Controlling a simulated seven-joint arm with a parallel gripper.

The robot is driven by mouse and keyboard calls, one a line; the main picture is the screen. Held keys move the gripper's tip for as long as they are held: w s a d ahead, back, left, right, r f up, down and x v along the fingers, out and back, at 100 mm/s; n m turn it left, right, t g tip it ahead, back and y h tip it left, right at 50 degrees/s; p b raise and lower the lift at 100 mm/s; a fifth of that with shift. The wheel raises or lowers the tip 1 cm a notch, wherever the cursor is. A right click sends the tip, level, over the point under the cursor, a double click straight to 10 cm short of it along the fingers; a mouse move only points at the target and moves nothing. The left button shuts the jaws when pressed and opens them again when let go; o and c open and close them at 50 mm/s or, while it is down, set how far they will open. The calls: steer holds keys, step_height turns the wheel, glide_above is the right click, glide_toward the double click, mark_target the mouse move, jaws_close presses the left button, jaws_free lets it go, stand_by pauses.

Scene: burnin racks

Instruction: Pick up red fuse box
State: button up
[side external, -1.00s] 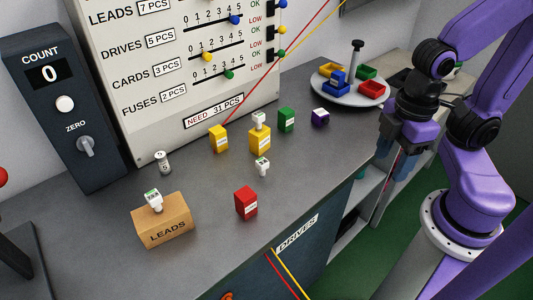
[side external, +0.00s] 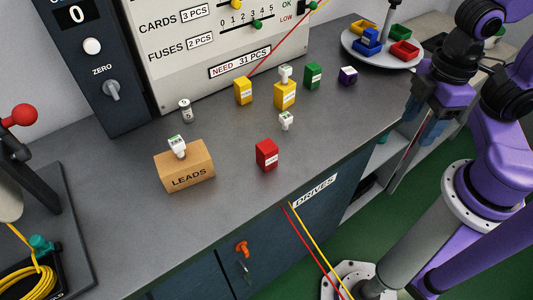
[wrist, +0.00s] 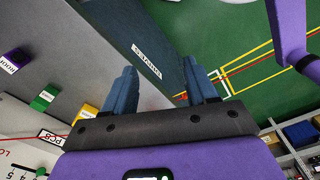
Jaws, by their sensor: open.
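The red fuse box (side external: 266,155) is a small upright red block with a white label. It stands on the grey counter near its front edge, right of the cardboard LEADS box (side external: 187,170). My gripper (side external: 424,128) hangs at the right end of the counter, well to the right of the red box and apart from it. Its two blue fingers are apart with nothing between them, as the wrist view (wrist: 161,70) also shows. The red box is not seen in the wrist view.
Yellow boxes (side external: 243,91), a green box (side external: 313,76) and a purple box (side external: 348,75) stand behind the red one. A small white-topped piece (side external: 286,121) stands between. A round tray (side external: 383,57) with coloured bins is at the back right. Counter around the red box is clear.

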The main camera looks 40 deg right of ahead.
steer(key=shift+o, duration=1)
steer(key=shift+f, duration=0.1)
